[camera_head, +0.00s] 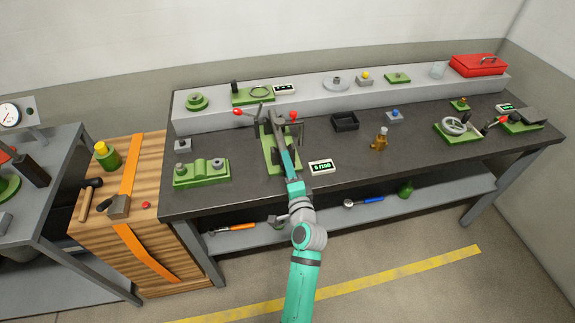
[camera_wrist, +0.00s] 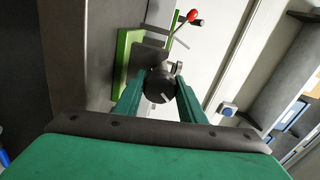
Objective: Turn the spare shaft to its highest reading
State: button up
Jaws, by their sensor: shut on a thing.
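In the wrist view, a dark round shaft end (camera_wrist: 160,88) with a pale line across its face sits between the two green fingers of my gripper (camera_wrist: 160,80). The fingers are closed on its sides. Behind it is a green fixture plate (camera_wrist: 124,58) with a grey block. In the head view, my gripper (camera_head: 284,150) reaches onto the green fixture (camera_head: 268,158) with red-tipped levers, at the left-centre of the bench. My arm hides part of this fixture and the shaft. A small display (camera_head: 321,167) right of it seems to read 5/100.
The dark bench (camera_head: 350,165) also holds a green block fixture (camera_head: 201,173), a black tray (camera_head: 345,121), a brass piece (camera_head: 380,138) and a handwheel unit (camera_head: 457,127). A raised grey shelf (camera_head: 310,98) runs along the back. A red lever handle (camera_wrist: 192,16) shows beyond the shaft.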

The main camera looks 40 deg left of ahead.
jog(key=n, duration=0.7)
jog(key=shift+s+a+f, duration=0.1)
jog(key=shift+f, duration=0.05)
jog(key=n, duration=0.7)
jog(key=shift+n, duration=0.3)
jog(key=n, duration=1)
jog(key=shift+n, duration=0.4)
jog(key=shift+f, duration=0.1)
jog(key=o, duration=1)
jog(key=shift+o, duration=0.2)
